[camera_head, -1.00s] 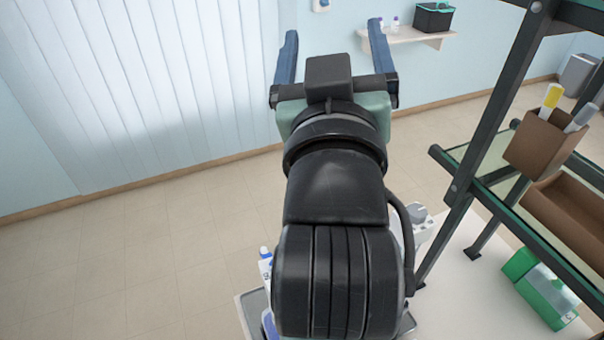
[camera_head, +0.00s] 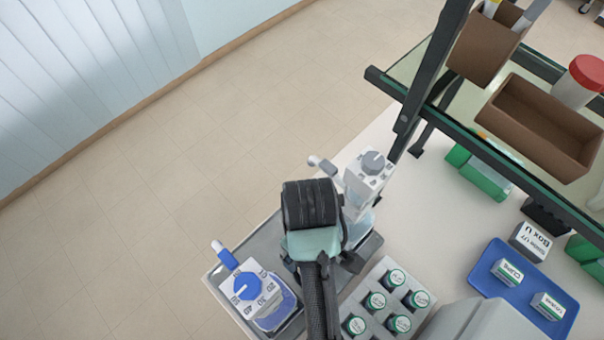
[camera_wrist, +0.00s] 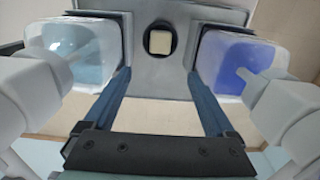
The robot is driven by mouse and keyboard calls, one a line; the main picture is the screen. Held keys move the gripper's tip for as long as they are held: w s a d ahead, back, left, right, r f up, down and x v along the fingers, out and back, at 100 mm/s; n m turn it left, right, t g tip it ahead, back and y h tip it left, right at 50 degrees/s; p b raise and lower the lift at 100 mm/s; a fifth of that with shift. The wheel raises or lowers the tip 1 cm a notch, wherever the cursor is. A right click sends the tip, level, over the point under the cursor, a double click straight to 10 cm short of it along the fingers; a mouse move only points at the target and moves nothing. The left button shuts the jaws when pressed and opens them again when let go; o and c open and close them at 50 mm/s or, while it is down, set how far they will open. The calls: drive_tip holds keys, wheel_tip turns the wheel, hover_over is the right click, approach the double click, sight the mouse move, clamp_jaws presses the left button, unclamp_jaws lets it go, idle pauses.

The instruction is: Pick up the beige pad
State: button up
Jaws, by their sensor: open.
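The beige pad (camera_wrist: 160,42) shows in the wrist view as a small pale block inside a dark round holder (camera_wrist: 160,27) on the grey tray (camera_wrist: 160,75). My gripper (camera_wrist: 159,77) is open and empty, its two blue fingers spread wide. In the wrist picture the pad lies beyond the fingertips, centred between them, and nothing touches it. In the head view my arm reaches over the tray (camera_head: 222,279) and hides the pad and my fingertips.
A blue-knobbed dispenser bottle (camera_head: 262,297) and a grey-knobbed one (camera_head: 366,180) stand on either side of my gripper. A rack of capped vials (camera_head: 375,283), a blue tray (camera_head: 486,281) and a shelf frame (camera_head: 540,188) are to the right.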

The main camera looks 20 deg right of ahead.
wheel_tip(320, 180, down, 8)
drive_tip(key=shift+s+r+b, duration=0.15)
drive_tip(key=shift+r+b, duration=0.05)
drive_tip(key=shift+b, duration=0.4)
drive_tip(key=shift+f+p, duration=0.6)
drive_tip(key=shift+f, duration=2.15)
clamp_jaws()
wheel_tip(320, 180, up, 10)
drive_tip(key=shift+b, duration=0.45)
drive_tip(key=c, duration=0.8)
unclamp_jaws()
drive_tip(key=c, duration=0.5)
